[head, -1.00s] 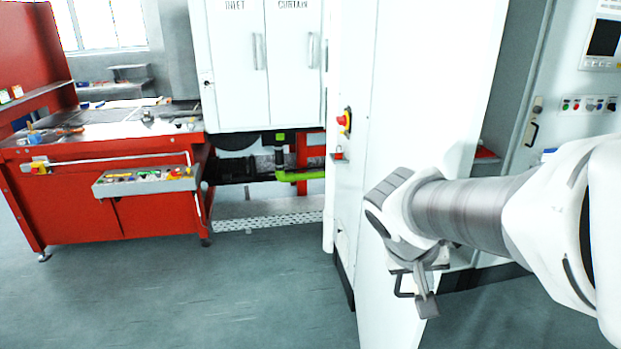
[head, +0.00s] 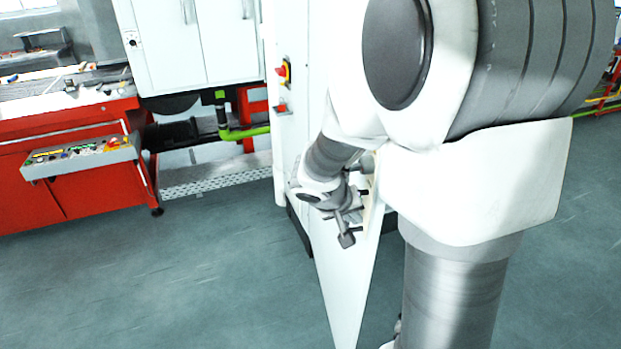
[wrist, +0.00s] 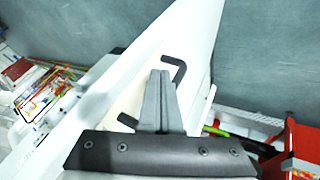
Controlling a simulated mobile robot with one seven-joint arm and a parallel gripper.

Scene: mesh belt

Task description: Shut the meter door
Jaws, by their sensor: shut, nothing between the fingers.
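The meter door (head: 342,290) is a tall white panel, standing open and seen at a steep slant in the head view. Its white face also fills the middle of the wrist view (wrist: 192,38). A black bar handle (wrist: 175,68) is on that face.
A white cabinet (head: 285,150) with a red-and-yellow stop button (head: 284,71) stands behind the door. A red bench (head: 95,190) with a control box (head: 82,157) is at the left. The grey floor (head: 200,270) at front left is clear.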

